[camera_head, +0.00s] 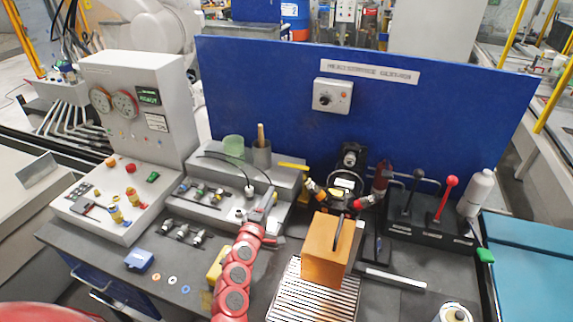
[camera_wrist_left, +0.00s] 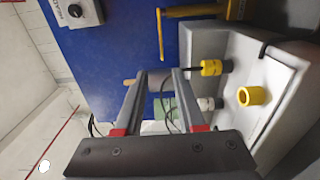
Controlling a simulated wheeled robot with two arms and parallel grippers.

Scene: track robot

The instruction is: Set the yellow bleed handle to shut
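A yellow handle (camera_head: 292,166) shows in the head view as a thin bar lying level above the right end of the grey bench block. It joins a yellow upright at its right end. In the left wrist view, which is turned on its side, the yellow bar (camera_wrist_left: 160,36) is beyond the fingertips and apart from them. My left gripper (camera_head: 268,200) is in front of the bar, over the grey block. In the wrist view its two fingers (camera_wrist_left: 159,72) are apart with nothing gripped between them. My right gripper is not in view. Any shut mark is not readable.
An orange block (camera_head: 327,250) stands on a slatted mat right of my arm. A green cup (camera_head: 234,147) and a grey cup (camera_head: 261,154) stand on the block. Black and red levers (camera_head: 446,198) are further right. A blue panel (camera_head: 290,100) closes the back.

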